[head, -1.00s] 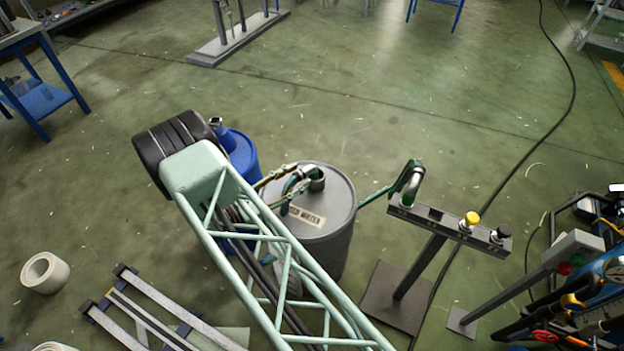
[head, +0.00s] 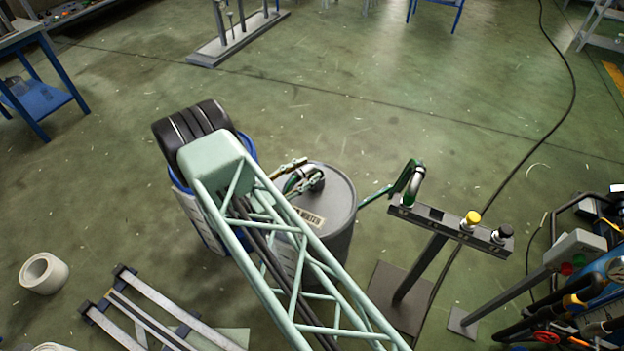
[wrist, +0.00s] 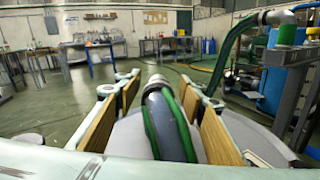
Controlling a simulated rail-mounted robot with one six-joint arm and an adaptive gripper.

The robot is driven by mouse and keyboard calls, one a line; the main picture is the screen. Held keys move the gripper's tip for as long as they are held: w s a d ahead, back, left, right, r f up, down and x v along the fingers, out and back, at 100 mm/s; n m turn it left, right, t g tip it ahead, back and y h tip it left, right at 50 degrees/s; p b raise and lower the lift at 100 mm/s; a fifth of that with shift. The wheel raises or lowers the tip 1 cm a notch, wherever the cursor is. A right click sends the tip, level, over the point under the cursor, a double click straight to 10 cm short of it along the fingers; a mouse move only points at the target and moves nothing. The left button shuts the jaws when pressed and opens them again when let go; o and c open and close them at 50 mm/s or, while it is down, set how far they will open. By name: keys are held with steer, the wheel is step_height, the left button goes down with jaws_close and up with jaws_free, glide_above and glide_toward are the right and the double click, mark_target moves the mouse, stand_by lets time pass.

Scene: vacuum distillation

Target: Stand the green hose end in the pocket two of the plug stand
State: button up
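A silver, bent hose end with green on it (head: 302,181) is at the top of the grey drum. In the wrist view, this grey and green hose end (wrist: 168,120) lies between my two tan finger pads. My gripper (head: 298,176) is open around it, with a visible gap on the left side; any contact on the right is unclear. The plug stand (head: 455,228) is to the right of the drum. Another silver elbow with green hose (head: 414,184) stands at its left end. Beside that is an empty square pocket (head: 436,213).
A yellow-topped plug (head: 471,219) and a black-topped plug (head: 503,232) occupy the stand's right side. The grey drum (head: 338,205) is below my gripper. A blue barrel (head: 196,215) stands left of it, partly behind my arm. Open floor lies behind the stand.

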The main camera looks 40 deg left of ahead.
steer(key=shift+x, duration=1.1)
jaws_close()
